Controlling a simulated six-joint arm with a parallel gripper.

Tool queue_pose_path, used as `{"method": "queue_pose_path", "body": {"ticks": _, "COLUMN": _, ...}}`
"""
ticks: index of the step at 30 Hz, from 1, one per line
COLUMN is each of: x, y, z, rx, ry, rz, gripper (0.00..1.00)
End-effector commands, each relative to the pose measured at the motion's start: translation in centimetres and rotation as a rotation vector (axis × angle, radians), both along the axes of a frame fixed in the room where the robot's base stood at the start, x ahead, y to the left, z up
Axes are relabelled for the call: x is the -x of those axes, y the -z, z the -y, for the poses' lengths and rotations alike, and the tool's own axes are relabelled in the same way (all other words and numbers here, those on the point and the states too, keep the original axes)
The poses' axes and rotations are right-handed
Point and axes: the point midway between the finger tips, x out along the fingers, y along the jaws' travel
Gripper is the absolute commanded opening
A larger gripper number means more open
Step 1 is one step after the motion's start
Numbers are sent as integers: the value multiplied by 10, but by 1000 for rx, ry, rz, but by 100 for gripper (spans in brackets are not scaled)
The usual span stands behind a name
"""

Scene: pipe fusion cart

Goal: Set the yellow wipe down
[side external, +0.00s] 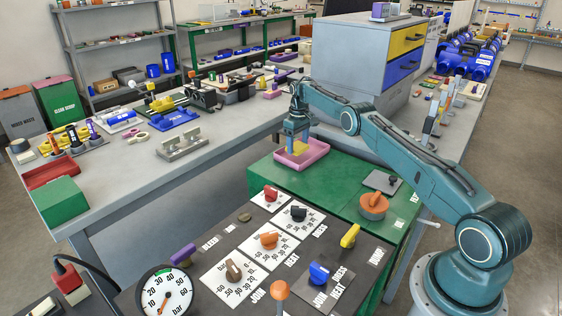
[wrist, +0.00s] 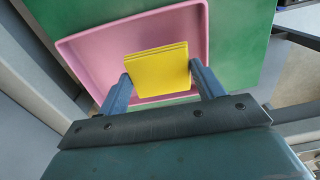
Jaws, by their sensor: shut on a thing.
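The yellow wipe (wrist: 157,70) is a flat, folded-looking rectangle between the two fingers of my gripper (wrist: 161,84) in the wrist view. My gripper is shut on it. In the side view my gripper (side external: 297,143) points down over a pink tray (side external: 318,157), and the wipe (side external: 299,148) shows as a small yellow patch at the fingertips. The pink tray (wrist: 85,48) lies behind the wipe in the wrist view, and no other thing shows in it. I cannot tell whether the wipe touches the tray floor.
The tray sits on a green cart top (side external: 345,192). A control panel (side external: 262,250) with several coloured knobs is in front. A grey drawer cabinet (side external: 365,60) with yellow and blue drawers stands behind. A grey metal bracket (side external: 180,148) lies on the left bench.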

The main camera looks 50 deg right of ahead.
Motion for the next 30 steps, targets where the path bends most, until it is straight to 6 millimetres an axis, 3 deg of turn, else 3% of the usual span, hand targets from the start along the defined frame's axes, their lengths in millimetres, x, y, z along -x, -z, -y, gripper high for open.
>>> {"method": "queue_pose_path", "body": {"ticks": 7, "x": 0, "y": 28, "z": 0, "rx": 0, "ry": 0, "rz": -1, "gripper": 46}}
{"method": "queue_pose_path", "body": {"ticks": 22, "x": 0, "y": 34, "z": 0, "rx": 0, "ry": 0, "rz": 0, "gripper": 46}}
{"method": "queue_pose_path", "body": {"ticks": 23, "x": 0, "y": 34, "z": 0, "rx": 0, "ry": 0, "rz": 0, "gripper": 73}}
{"method": "queue_pose_path", "body": {"ticks": 25, "x": 0, "y": 33, "z": 0, "rx": 0, "ry": 0, "rz": 0, "gripper": 87}}
{"method": "queue_pose_path", "body": {"ticks": 30, "x": 0, "y": 33, "z": 0, "rx": 0, "ry": 0, "rz": 0, "gripper": 89}}
